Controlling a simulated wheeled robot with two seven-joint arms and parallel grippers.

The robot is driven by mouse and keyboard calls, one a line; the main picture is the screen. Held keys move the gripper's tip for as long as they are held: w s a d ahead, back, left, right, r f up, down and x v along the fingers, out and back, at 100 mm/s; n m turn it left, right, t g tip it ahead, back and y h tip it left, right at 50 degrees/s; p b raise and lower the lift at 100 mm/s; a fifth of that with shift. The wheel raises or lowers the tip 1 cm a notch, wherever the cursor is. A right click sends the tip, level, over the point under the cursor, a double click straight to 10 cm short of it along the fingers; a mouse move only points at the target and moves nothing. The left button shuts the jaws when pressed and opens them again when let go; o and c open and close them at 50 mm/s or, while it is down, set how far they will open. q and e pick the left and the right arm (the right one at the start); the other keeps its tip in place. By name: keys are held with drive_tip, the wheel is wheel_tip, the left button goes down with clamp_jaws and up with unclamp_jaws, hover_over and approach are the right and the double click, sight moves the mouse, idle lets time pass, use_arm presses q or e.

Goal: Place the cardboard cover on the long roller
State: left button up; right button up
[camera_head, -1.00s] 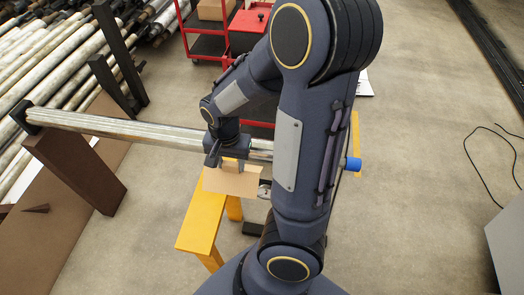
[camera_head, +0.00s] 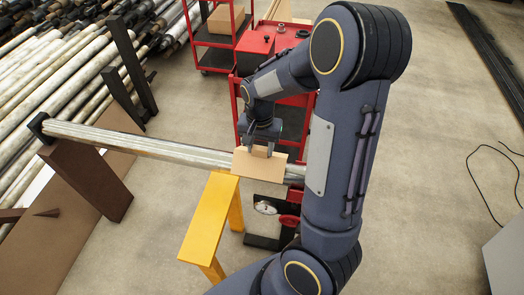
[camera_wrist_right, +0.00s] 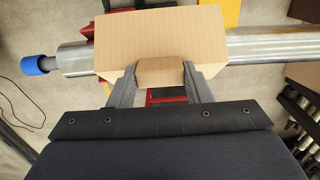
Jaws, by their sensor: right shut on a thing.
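The tan cardboard cover (camera_head: 258,168) is in my right gripper (camera_head: 260,148), whose fingers are shut on its upper part. In the right wrist view the cover (camera_wrist_right: 150,45) lies across the view, with the fingers (camera_wrist_right: 160,80) pinching a tab at its near edge. The long metal roller (camera_head: 150,147) runs behind and to both sides of the cover. The roller (camera_wrist_right: 262,45) passes under the cover in the wrist view; I cannot tell whether they touch. My left gripper is not in view.
A yellow stand (camera_head: 205,225) and a brown post (camera_head: 85,180) stand near the roller. A red cart (camera_head: 272,42) is behind my right arm. Several metal bars (camera_head: 50,75) lie at the left. Open floor (camera_head: 440,150) is at the right.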

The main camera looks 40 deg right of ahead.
sight(261, 153)
drive_tip(key=f, duration=0.1)
drive_tip(key=w+d+f, duration=0.2)
drive_tip(key=f, duration=0.1)
drive_tip(key=shift+w+d, duration=0.1)
drive_tip(key=shift+w, duration=0.05)
drive_tip(key=f, duration=0.3)
drive_tip(key=shift+w+d+f+p, duration=0.1)
drive_tip(key=shift+w+f+p, duration=0.15)
drive_tip(key=shift+p, duration=0.15)
drive_tip(key=shift+s, duration=0.1)
drive_tip(key=o, duration=1.2)
drive_tip(key=shift+f, duration=0.1)
